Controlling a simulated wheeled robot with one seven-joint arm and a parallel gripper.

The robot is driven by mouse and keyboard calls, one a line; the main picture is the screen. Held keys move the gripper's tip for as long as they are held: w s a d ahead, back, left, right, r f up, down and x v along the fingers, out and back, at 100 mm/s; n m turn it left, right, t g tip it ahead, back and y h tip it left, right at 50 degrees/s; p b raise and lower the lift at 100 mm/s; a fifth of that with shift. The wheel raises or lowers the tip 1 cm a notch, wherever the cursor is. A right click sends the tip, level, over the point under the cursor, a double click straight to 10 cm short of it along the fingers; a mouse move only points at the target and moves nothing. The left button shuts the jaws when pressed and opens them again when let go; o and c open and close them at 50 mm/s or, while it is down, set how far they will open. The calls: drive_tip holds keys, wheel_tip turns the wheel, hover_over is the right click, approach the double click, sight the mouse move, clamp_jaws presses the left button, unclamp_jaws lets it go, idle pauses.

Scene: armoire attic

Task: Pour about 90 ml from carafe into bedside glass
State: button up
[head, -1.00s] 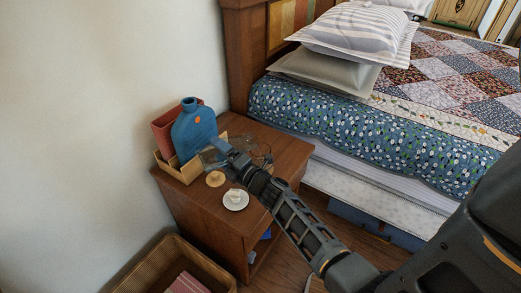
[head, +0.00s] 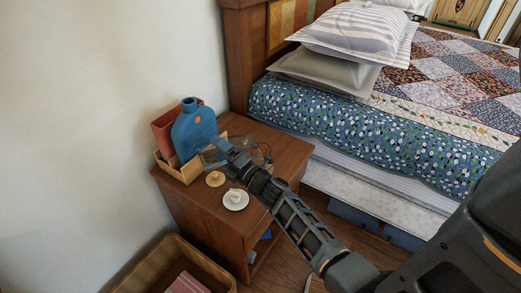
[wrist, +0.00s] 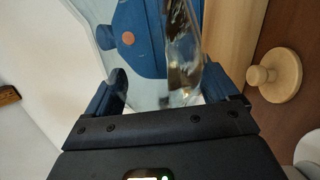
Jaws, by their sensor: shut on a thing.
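My gripper (head: 222,150) is shut on the clear glass carafe (head: 208,157), above the nightstand top. In the wrist view the carafe (wrist: 182,55) shows as clear glass between my fingers (wrist: 172,90); it appears tilted, but its mouth and fill level are not clear. A clear, dark-edged shape, perhaps the bedside glass (head: 262,154), stands just right of my gripper. It is partly hidden, and I cannot tell whether it holds liquid.
A blue bottle-shaped thing (head: 193,130) and a red item (head: 163,128) stand in a wooden box (head: 184,173) behind the carafe. The bed (head: 400,130) is at right.

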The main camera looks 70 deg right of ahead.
drive_tip(key=shift+f+n, duration=0.3)
drive_tip(key=shift+w+a+f+n+g, duration=0.2)
drive_tip(key=shift+n+g, duration=0.1)
drive_tip(key=shift+n, duration=0.3)
drive_tip(key=shift+w+a+n+y+p, duration=0.2)
drive_tip(key=shift+w+n+y+p, duration=0.1)
drive_tip(key=shift+n+p, duration=0.25)
drive_tip(key=shift+s+n+g+p, duration=0.1)
drive_tip(key=shift+n+g+p, duration=0.2)
drive_tip(key=shift+n+p, duration=0.05)
drive_tip(key=shift+f, duration=0.25)
drive_tip(key=shift+s+d+r+n+g+p, duration=0.15)
drive_tip(key=shift+n+g+p, duration=0.15)
drive_tip(key=shift+n+p, duration=0.4)
drive_tip(key=shift+f, duration=0.3)
drive_tip(key=shift+d+r+g+p, duration=0.1)
drive_tip(key=shift+g+p, duration=0.2)
drive_tip(key=shift+p, duration=0.1)
